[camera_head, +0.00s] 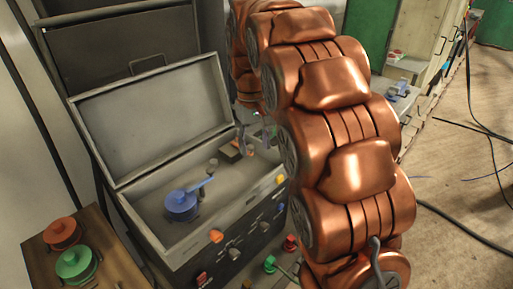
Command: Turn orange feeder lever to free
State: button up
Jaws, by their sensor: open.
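A small brown block with an orange-brown upright piece (249,151) sits inside the open grey case, at its far right corner. It looks like the orange lever, but it is small and partly covered, so its setting cannot be read. My gripper (254,138) shows only in part beside my copper arm, with thin fingers apart just above and around this piece. I cannot tell whether they touch it. An orange knob (216,236) is on the case's front panel.
The grey case (150,262) has its lid raised at the back. Inside is a blue round fitting (181,205) with an arm. A wooden stand at left holds an orange-red (62,233) and a green round piece (73,264). Cables lie on the floor at right. My arm blocks the middle.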

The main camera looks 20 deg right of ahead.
jog(key=shift+s+a+r, duration=0.1)
jog(key=shift+s+a, duration=0.1)
jog(key=shift+s, duration=0.45)
jog(key=shift+s+a, duration=0.15)
jog(key=shift+s, duration=0.45)
